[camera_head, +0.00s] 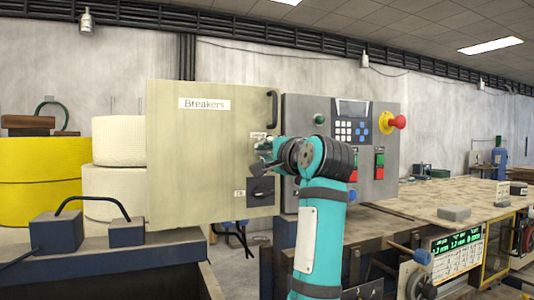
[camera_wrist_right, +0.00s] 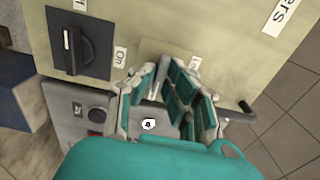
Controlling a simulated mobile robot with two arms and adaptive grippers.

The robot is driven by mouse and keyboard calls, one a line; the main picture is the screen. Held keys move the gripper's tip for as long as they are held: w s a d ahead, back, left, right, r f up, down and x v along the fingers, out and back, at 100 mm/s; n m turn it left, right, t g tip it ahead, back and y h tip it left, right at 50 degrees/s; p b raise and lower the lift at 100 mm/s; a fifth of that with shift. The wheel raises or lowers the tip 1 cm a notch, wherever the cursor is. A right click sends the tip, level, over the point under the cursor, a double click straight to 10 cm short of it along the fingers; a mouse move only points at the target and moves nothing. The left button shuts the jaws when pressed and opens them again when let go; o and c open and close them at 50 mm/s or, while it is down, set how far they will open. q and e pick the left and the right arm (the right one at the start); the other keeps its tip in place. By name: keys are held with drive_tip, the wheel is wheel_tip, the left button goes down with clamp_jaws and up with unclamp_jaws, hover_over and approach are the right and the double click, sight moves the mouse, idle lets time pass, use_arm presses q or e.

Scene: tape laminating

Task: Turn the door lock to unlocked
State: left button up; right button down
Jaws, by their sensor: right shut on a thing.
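The beige breaker cabinet door (camera_head: 205,150) stands left of a grey control panel (camera_head: 388,150); it also fills the top of the right wrist view (camera_wrist_right: 215,30). My right gripper (camera_head: 264,162) is at the door's right edge, between the black handle (camera_head: 272,108) and the black rotary switch (camera_head: 261,191). In the right wrist view its fingers (camera_wrist_right: 178,78) are closed in on the door lock, which they mostly hide. A small pale label (camera_head: 257,136) sits just above. The lock's angle cannot be told. My left gripper is out of view.
The control panel carries a keypad, a red emergency knob (camera_head: 398,122) and several buttons. A workbench (camera_head: 455,203) extends to the right. White rolls (camera_head: 119,141) and a yellow roll (camera_head: 40,180) stand at the left, behind a dark blue machine part (camera_head: 55,234).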

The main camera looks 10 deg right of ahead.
drive_tip(key=c, duration=1.4)
unclamp_jaws()
drive_tip(key=shift+d, duration=0.15)
drive_tip(key=s, duration=0.4)
drive_tip(key=s+d, duration=0.1)
drive_tip(key=s, duration=0.3)
drive_tip(key=s+d, duration=0.1)
drive_tip(key=s, duration=0.2)
drive_tip(key=shift+s+d, duration=0.1)
drive_tip(key=shift+s, duration=0.3)
drive_tip(key=shift+f, duration=0.1)
